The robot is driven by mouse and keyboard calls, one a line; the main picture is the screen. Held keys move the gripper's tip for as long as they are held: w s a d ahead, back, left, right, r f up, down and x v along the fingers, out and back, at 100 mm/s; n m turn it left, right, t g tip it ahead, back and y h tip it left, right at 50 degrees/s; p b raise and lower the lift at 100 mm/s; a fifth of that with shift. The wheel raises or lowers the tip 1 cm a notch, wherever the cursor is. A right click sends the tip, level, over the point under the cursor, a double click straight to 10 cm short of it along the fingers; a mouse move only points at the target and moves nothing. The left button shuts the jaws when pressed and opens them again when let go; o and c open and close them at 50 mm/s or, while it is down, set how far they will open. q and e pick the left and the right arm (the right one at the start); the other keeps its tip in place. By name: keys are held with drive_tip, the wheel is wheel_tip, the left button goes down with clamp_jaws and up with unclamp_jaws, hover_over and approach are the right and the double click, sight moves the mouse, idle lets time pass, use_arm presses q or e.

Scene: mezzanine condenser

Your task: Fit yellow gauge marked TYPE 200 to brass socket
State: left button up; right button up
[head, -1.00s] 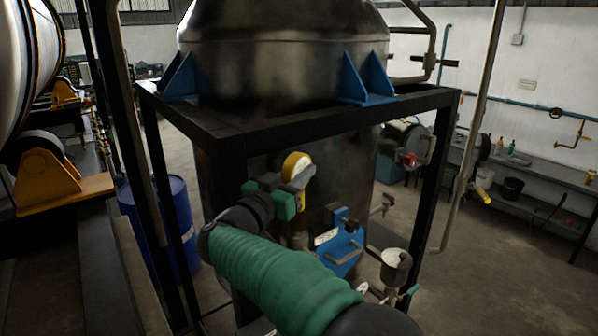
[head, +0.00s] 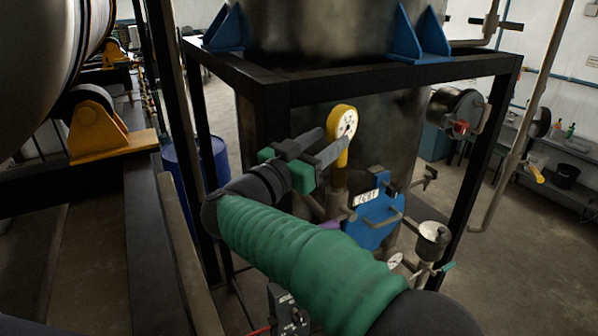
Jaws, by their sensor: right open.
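The yellow gauge (head: 343,120) has a round white dial and stands upright in the head view, its yellow stem downward. A brass-brown piece (head: 338,180), apparently the brass socket, lies directly under the stem. The stem seems to meet it, but I cannot tell how firmly it is seated. The TYPE 200 marking is not readable. My right gripper (head: 332,139) is open, its two grey fingers pointing at the gauge's lower dial and stem. One finger overlaps the stem in the picture; contact is unclear. My left gripper is not in view.
A black steel frame (head: 400,82) surrounds the large tank (head: 400,125). A blue bracket with a white label (head: 372,225) and a metal cup fitting (head: 432,240) stand right of the socket. A dark device (head: 287,310) shows at the bottom. A blue drum (head: 190,165) stands left.

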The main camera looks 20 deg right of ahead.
drive_tip(key=b+v, duration=0.3)
drive_tip(key=v, duration=0.7)
drive_tip(key=shift+a, duration=0.15)
drive_tip(key=shift+w+f, duration=0.1)
